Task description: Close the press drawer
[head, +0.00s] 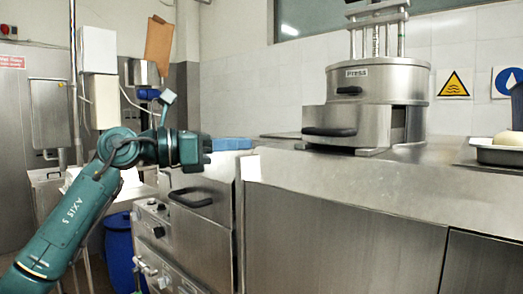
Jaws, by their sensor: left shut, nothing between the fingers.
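The press (378,88) is a round steel machine with a "Press" label, standing on the steel counter at the upper right. Its drawer (350,119) sticks out at the lower front left, with a dark gap along its right side, so it stands open. A black drawer handle (330,132) is on its front. My left gripper (208,151) is shut and empty, left of the drawer and well apart from it, near a blue cloth-like item. My right gripper is not in view.
The steel counter (350,175) fills the right front. A blue item (231,143) lies at its left end. A steel appliance with a black handle (190,198) stands below my left gripper. A tray (498,152) with a pale round thing sits at the far right.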

